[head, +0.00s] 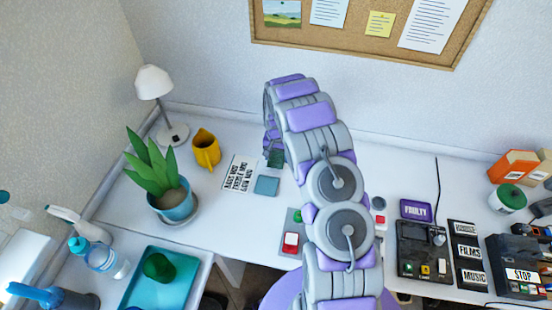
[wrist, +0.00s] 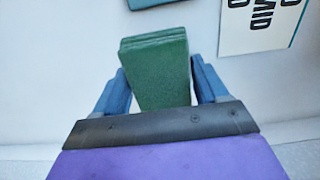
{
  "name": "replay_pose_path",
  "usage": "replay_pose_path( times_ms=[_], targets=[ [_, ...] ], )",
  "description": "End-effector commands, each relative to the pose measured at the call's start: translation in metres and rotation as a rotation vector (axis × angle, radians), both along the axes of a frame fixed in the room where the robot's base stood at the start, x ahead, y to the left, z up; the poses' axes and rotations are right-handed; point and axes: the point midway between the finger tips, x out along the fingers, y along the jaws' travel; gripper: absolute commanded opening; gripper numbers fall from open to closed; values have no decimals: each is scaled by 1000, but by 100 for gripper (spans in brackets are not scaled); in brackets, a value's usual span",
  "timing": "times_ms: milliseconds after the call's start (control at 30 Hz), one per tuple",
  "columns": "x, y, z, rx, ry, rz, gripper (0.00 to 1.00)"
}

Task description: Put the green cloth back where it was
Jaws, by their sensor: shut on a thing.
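My gripper (wrist: 160,82) is shut on a folded green cloth (wrist: 154,62), which sticks out between its two blue fingers in the wrist view. In the head view the green cloth (head: 276,159) shows as a small dark green patch under the end of my arm, over the back of the white desk. My gripper is mostly hidden behind my arm there. I cannot tell whether the cloth touches the desk.
A blue square (head: 267,185) and a printed sheet (head: 240,174) lie close by. A teal tray (head: 187,283) holds a green lump (head: 158,267). Devices (head: 425,252) crowd the right.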

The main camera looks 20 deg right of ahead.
Motion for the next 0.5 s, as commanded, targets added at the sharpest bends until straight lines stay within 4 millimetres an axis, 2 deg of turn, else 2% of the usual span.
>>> replay_pose_path(
  times_ms=[100, 367, 500],
  targets=[
    [12, -4, -2, 0, -5, -1, 40],
    [20, -6, -2, 0, -1, -3, 40],
    [19, -5, -23, 0, 1, -3, 40]
  ],
)
